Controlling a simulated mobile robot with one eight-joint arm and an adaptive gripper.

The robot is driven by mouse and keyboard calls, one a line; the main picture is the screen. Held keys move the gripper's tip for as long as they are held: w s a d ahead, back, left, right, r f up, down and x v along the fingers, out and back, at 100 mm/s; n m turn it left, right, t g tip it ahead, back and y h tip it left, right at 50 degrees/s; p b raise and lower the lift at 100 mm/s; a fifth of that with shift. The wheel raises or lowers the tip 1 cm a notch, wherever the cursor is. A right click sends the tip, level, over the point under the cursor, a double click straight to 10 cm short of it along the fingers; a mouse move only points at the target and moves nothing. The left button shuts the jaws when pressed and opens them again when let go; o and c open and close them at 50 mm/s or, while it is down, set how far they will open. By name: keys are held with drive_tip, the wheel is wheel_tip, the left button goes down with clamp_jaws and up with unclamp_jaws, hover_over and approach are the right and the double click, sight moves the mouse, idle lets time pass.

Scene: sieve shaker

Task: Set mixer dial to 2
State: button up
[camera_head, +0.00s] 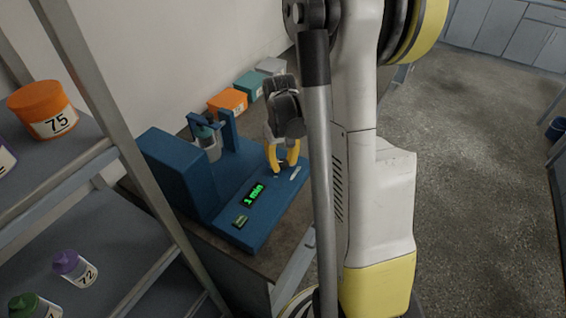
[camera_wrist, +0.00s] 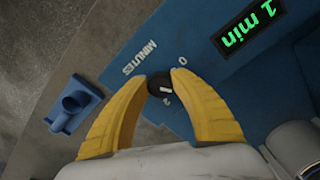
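The blue mixer (camera_head: 180,172) stands on a bench in the head view. Its black dial (camera_wrist: 160,86) shows in the wrist view with a short white mark, between the printed 0 and 2 and beside the word MINUTES. The green display (camera_head: 253,194) reads "1 min"; it also shows in the wrist view (camera_wrist: 248,26). My gripper (camera_head: 281,168) points down at the mixer's base. Its yellow fingertips (camera_wrist: 159,77) are on opposite sides of the dial and look closed against it, covering part of its rim.
A container (camera_head: 209,147) sits in the mixer's holder. Orange (camera_head: 228,102) and teal (camera_head: 249,84) boxes stand behind. A shelf with an orange jar (camera_head: 43,108) is at left.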

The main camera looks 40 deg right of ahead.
clamp_jaws()
drive_tip(key=m, duration=1.1)
drive_tip(key=shift+a+m, duration=0.1)
drive_tip(key=shift+m, duration=0.2)
idle(0.4)
drive_tip(key=o, duration=0.7)
unclamp_jaws()
drive_tip(key=shift+w, duration=0.1)
